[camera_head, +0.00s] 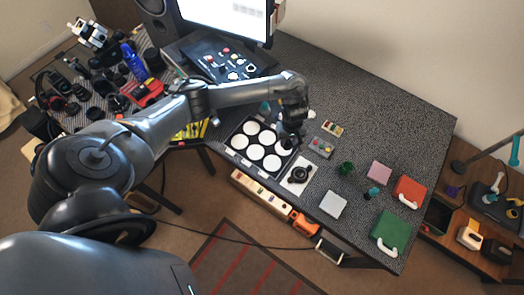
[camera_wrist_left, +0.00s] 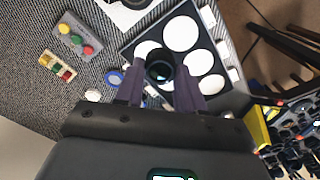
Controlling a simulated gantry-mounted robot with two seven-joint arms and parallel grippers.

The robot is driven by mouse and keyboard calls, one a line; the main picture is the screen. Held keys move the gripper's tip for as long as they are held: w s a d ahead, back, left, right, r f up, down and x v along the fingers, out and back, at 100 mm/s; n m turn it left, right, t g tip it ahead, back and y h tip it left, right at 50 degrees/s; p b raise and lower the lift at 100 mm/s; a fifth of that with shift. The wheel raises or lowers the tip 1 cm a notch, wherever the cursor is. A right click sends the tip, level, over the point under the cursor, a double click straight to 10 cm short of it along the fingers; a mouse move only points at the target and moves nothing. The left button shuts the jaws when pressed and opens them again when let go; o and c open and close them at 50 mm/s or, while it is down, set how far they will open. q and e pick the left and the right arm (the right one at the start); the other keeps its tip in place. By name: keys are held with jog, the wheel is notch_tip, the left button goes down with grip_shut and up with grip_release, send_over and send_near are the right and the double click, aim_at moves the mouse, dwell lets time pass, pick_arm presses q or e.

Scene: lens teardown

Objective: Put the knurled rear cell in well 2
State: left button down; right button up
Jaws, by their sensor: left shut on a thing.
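My left gripper (camera_head: 289,142) points down over the right side of a black tray (camera_head: 239,153) with several round white wells. In the left wrist view, the gripper (camera_wrist_left: 160,88) is shut on a dark, round, ring-like part, the rear cell (camera_wrist_left: 160,67). The cell is over or in front of a white well of the tray (camera_wrist_left: 133,48); I cannot tell whether it touches the tray. Its knurling is too small to make out, and I cannot read well numbers. My right gripper is not in view.
A black round part (camera_head: 299,174) lies on a white pad right of the tray. The table's back right is clear.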

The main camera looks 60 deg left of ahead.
pick_arm(q)
jog(key=s+a+f+b, duration=0.2)
jog(key=a+f, duration=0.1)
jog(key=f, duration=0.1)
jog(key=s+a+f+b, duration=0.2)
jog(key=s+a+f, duration=0.1)
jog(key=a, duration=0.1)
jog(key=s+a+f+b, duration=0.2)
jog(key=a+f, duration=0.1)
jog(key=f, duration=0.1)
jog(key=shift+s+a+f+b, duration=0.2)
jog(key=shift+s+f+b, duration=0.15)
jog(key=shift+s+b, duration=0.05)
jog(key=shift+s+a+f, duration=0.15)
jog(key=shift+a+f, duration=0.05)
jog(key=shift+a, duration=0.3)
jog(key=shift+f+b, duration=1)
jog(key=shift+f, duration=1.1)
jog(key=c, duration=0.7)
grip_release()
